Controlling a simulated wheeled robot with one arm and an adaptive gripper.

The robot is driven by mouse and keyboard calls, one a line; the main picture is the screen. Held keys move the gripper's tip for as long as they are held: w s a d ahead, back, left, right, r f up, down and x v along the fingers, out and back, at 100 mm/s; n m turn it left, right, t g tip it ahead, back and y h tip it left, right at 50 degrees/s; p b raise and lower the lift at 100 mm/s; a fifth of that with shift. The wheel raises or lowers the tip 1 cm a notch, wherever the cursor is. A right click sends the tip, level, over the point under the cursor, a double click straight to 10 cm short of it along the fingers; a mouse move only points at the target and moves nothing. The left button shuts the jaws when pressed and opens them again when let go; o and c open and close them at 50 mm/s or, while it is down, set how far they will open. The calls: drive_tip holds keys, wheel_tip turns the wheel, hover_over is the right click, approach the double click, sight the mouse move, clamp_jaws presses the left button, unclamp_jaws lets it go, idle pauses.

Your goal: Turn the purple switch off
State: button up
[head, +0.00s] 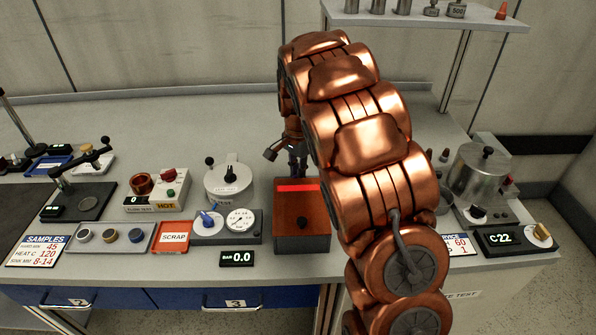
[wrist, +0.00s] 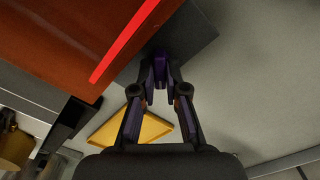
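The purple switch (wrist: 160,68) shows in the wrist view as a small dark purple upright piece. It stands out from a dark grey plate (wrist: 185,45) beside a red-orange box. My gripper (wrist: 160,76) has its two black fingers drawn inward, one on each side of this piece, and the piece fills the narrow gap between the tips. In the head view my gripper (head: 297,158) points down just behind the red-orange box (head: 300,222), partly covered by my copper arm. The switch is hidden in that view. Its on or off position cannot be read.
The box has a glowing red strip (head: 296,187). A white dial unit (head: 230,180) and a readout of 0.0 (head: 238,258) are to its left. A steel pot (head: 478,172) stands at the right. The bench (head: 190,115) is clear at the back left. A yellow tray (wrist: 140,131) is below the fingers.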

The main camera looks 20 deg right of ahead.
clamp_jaws()
drive_tip(key=n+b, duration=0.2)
drive_tip(key=n, duration=0.1)
drive_tip(key=shift+f, duration=0.15)
drive_tip(key=n+b, duration=0.3)
drive_tip(key=n, duration=0.2)
drive_tip(key=n+b, duration=0.2)
drive_tip(key=n, duration=0.7)
drive_tip(key=shift+n, duration=0.4)
idle(0.4)
